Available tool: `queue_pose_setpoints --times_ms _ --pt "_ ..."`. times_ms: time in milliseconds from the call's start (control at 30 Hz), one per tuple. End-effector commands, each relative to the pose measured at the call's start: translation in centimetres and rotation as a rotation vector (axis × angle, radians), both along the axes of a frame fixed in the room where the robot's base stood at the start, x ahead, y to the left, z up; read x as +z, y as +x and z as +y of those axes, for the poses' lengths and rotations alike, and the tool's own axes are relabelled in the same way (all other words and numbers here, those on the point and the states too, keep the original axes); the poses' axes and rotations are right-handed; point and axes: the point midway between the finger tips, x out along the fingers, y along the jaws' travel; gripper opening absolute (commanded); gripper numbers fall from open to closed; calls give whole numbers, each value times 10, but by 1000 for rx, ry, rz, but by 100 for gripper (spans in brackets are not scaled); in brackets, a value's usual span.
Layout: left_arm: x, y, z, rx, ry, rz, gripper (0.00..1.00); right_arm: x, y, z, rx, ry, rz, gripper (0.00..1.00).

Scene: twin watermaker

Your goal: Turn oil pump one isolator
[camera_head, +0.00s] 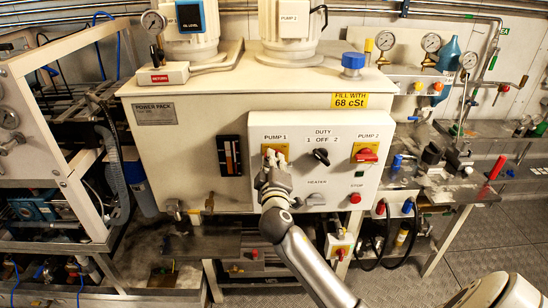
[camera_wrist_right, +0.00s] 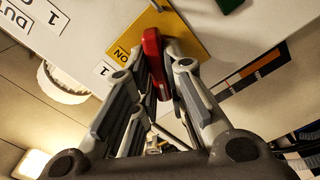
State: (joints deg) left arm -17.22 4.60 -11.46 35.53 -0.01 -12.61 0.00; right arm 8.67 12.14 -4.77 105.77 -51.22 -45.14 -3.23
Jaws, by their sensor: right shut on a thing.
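The pump 1 isolator is a red handle (camera_wrist_right: 152,50) on a yellow plate (camera_wrist_right: 185,30) marked ON, seen in the wrist view. In the head view its yellow plate (camera_head: 283,147) shows under the PUMP 1 label, and my gripper hides the handle. My right gripper (camera_head: 268,160) reaches up to it from below on the white control panel (camera_head: 335,135). In the wrist view the fingers of my right gripper (camera_wrist_right: 155,72) stand on both sides of the red handle and are shut on it. My left gripper is not in view.
The pump 2 isolator (camera_head: 365,154) with its red handle is at the panel's right. A black duty switch (camera_head: 321,156) sits between the isolators. Below are a grey heater switch (camera_head: 315,199) and a red stop button (camera_head: 355,198). Floor (camera_head: 500,260) shows at lower right.

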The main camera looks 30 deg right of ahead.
Motion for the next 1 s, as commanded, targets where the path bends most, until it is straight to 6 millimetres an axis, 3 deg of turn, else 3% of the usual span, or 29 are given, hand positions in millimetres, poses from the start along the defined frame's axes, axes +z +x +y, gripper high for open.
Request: queue_pose_setpoints --times_ms 500,1000 --pt "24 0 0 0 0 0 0 -2 1 1 1 -352 216 0" --pt "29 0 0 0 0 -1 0 -5 1 1 1 -464 285 0"
